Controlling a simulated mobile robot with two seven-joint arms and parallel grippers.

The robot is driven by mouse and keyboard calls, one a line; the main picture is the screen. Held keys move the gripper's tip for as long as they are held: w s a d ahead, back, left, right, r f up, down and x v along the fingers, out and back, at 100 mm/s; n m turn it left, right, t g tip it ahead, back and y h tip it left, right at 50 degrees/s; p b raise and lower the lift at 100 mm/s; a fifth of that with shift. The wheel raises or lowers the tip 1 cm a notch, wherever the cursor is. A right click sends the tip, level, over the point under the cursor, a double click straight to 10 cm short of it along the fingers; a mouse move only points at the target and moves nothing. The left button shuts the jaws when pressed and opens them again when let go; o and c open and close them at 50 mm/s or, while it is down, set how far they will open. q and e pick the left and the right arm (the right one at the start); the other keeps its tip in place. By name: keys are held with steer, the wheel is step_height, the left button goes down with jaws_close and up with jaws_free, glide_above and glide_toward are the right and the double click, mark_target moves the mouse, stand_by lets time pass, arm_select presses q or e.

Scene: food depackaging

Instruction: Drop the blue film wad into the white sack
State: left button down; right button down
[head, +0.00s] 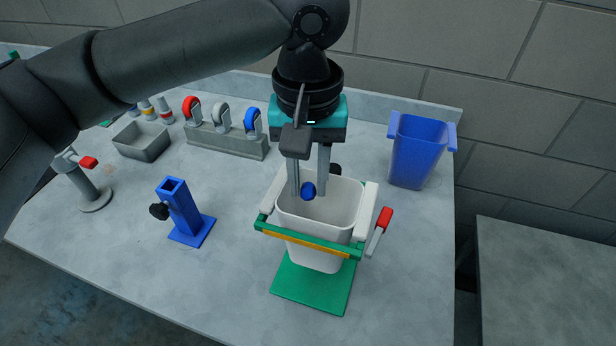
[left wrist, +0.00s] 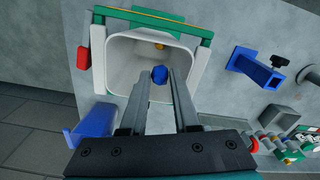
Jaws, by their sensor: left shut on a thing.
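The blue film wad (head: 308,190) is between the fingers of my left gripper (head: 309,187), which is shut on it. The wad also shows at the fingertips in the left wrist view (left wrist: 159,75). The white sack (head: 320,252) hangs open in a green frame with a yellow front strip. My left gripper points down into the sack's mouth, with the wad over the opening near its back left side. In the left wrist view a small yellow thing (left wrist: 159,46) shows inside the sack (left wrist: 117,78). My right gripper is in neither view.
A blue bin (head: 417,150) stands right of the sack. A red-handled lever (head: 383,220) is at the sack frame's right side.

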mark_target(308, 186)
arm_select(q)
steer(key=c, duration=0.6)
jaws_free()
steer(key=shift+r, duration=0.1)
step_height(308, 186, up, 15)
steer(key=shift+r+p, duration=0.1)
steer(key=shift+p, duration=0.45)
